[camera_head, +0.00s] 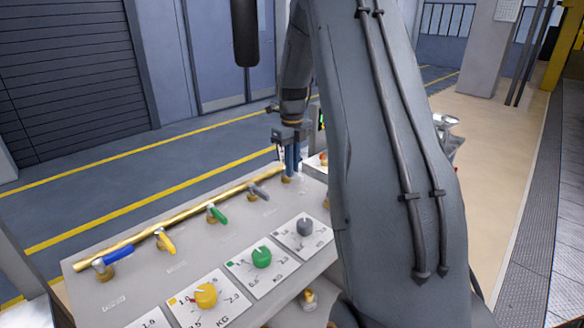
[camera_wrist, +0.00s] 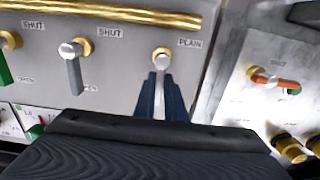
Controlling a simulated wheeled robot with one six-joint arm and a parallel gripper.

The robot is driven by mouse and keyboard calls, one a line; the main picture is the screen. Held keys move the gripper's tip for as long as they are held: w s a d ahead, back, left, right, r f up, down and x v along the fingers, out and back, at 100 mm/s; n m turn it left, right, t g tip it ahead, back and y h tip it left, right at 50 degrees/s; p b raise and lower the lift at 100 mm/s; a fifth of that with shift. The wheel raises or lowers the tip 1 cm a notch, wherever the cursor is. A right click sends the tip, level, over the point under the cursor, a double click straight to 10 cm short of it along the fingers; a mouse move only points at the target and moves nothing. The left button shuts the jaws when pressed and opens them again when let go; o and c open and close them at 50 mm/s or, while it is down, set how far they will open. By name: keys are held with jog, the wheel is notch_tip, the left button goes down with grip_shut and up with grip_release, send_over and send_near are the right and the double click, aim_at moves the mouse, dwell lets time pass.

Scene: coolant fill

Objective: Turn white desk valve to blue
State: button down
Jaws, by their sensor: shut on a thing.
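The white desk valve (camera_wrist: 161,57) is at the right end of the row in the wrist view, on a brass base. Its handle points toward the bottom of that view. A label (camera_wrist: 189,43) reading PLAIN is at its upper right. No blue label is readable. My gripper (camera_wrist: 160,80) has its two blue fingers on either side of the white handle, shut on it. In the head view my gripper (camera_head: 291,160) reaches down at the far right end of the desk's valve row, where the handle itself is mostly hidden.
The grey valve (camera_wrist: 72,62) is the closest neighbour to the left. Green (camera_head: 217,214), yellow (camera_head: 166,242) and blue (camera_head: 112,255) valves follow along the brass pipe (camera_head: 140,233). Dials, including a green one (camera_head: 262,257), sit in front. An orange-handled valve (camera_wrist: 275,80) is on a separate panel at right.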

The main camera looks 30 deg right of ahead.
jog(key=c, duration=1.8)
grip_release()
jog(key=shift+r, duration=0.1)
jog(key=shift+r+b, duration=1.1)
jog(key=shift+r, duration=2.75)
